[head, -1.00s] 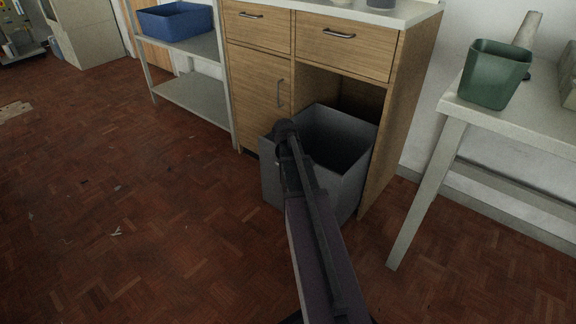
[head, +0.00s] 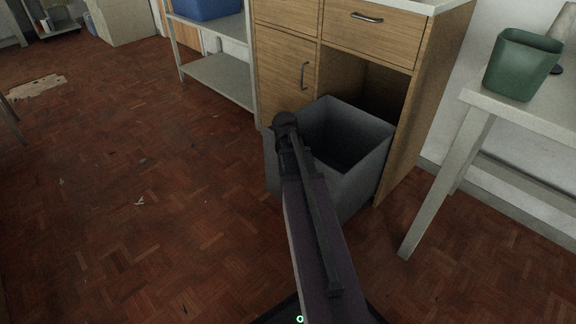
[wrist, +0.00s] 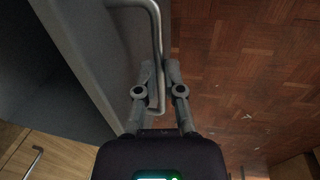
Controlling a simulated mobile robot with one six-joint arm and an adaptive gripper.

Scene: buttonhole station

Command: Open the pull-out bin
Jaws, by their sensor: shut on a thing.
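The pull-out bin (head: 355,175) is a grey, open-topped box. It stands partly out of the opening under the right drawer of the wooden cabinet (head: 400,140), and its inside looks empty. My gripper (head: 286,121) is at the bin's front, near the top, with my arm hiding part of that front. In the wrist view, my gripper (wrist: 159,72) has its two fingers on either side of the bin's grey bar handle (wrist: 156,28), shut on it. The bin's wall (wrist: 88,65) shows to the left of the handle.
A metal shelf (head: 215,80) with a blue tub (head: 205,8) stands left of the cabinet. At the right, a pale table (head: 480,105) carries a green bin (head: 522,65); its leg stands near the cabinet. The parquet floor (head: 150,210) at left is mostly clear.

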